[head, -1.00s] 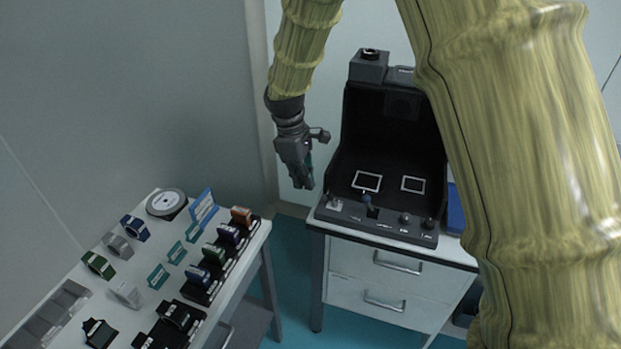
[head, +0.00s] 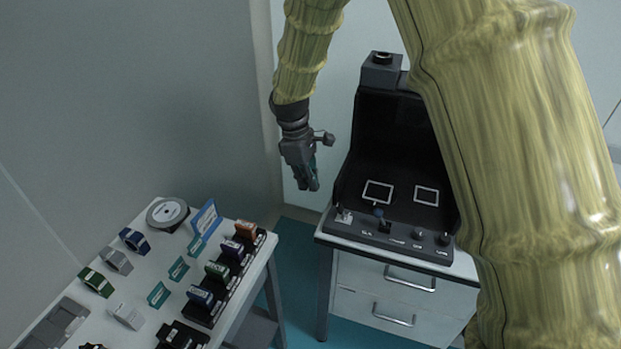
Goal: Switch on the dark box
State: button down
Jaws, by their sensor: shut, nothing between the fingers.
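The dark box (head: 392,135) stands on a white drawer cabinet (head: 362,283) at the centre right. It is black inside, with two white square outlines on its floor. My arm hides the box's right side.
A white table (head: 150,290) at the lower left holds several coloured mounts, small teal labels, a blue sign (head: 205,217) and a round grey disc (head: 167,213). A gap of teal floor (head: 300,290) separates it from the cabinet. A grey wall stands behind.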

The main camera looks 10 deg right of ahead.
aim_at(340, 209)
jog(key=shift+s+d+f+p, duration=0.4)
jog(key=shift+d+f, duration=0.25)
jog(key=shift+f, duration=0.2)
jog(key=shift+s+d+f+p, duration=0.35)
jog(key=shift+s+d+f, duration=0.25)
jog(key=shift+f, duration=0.3)
jog(key=shift+s+d+f+p, duration=0.35)
jog(key=shift+d+f, duration=0.35)
jog(key=shift+f, duration=0.15)
jog(key=shift+r, duration=0.15)
